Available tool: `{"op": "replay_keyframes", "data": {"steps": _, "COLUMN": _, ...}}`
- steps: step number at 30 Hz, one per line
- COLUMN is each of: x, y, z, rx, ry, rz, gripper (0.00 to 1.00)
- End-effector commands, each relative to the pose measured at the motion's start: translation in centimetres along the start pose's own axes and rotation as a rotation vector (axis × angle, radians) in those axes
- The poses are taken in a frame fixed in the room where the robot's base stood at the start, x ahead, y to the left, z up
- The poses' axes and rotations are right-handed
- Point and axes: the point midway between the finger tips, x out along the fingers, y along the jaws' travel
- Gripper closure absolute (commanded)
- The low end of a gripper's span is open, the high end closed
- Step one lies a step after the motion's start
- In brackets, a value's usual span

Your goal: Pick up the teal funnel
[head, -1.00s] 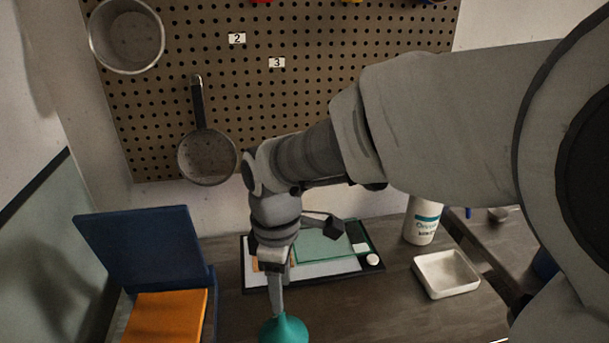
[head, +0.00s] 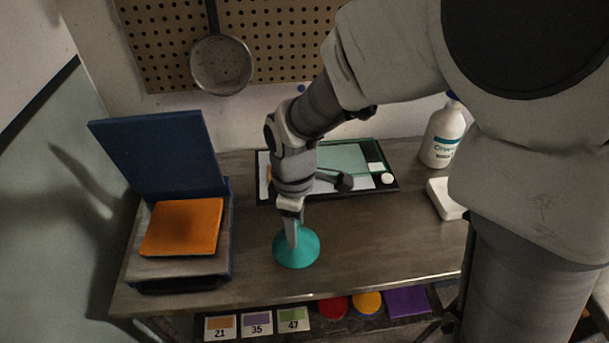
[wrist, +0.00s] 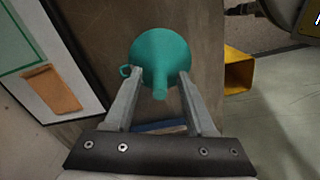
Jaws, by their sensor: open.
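The teal funnel (head: 303,254) stands mouth down on the metal worktable, near its front edge in the head view. In the wrist view the funnel (wrist: 160,50) shows its round cone, a spout pointing toward me and a small loop at the left. My gripper (head: 291,243) is pointed down over the funnel. In the wrist view my gripper (wrist: 160,76) is open, with one finger on each side of the spout. I cannot tell whether the fingers touch the funnel.
A blue press-like box with an orange pad (head: 182,227) stands left of the funnel. A black-framed tray (head: 392,186) lies behind my gripper. A white bottle (head: 442,135) and white dish (head: 443,198) stand to the right. Numbered cards (head: 257,324) show below the table edge.

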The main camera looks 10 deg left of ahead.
Motion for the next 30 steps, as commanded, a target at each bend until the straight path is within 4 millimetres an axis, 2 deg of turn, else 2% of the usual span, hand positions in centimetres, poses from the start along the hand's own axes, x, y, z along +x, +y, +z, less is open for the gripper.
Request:
{"op": "replay_keyframes", "data": {"steps": 1, "x": -0.02, "y": 0.01, "z": 0.0, "rx": 0.0, "ry": 0.0, "rz": 0.0, "gripper": 0.44}}
{"op": "replay_keyframes", "data": {"steps": 10, "x": -0.05, "y": 0.01, "z": 0.0, "rx": 0.0, "ry": 0.0, "rz": 0.0, "gripper": 0.98}}
{"op": "replay_keyframes", "data": {"steps": 30, "x": -0.05, "y": 0.01, "z": 0.0, "rx": 0.0, "ry": 0.0, "rz": 0.0, "gripper": 1.0}}
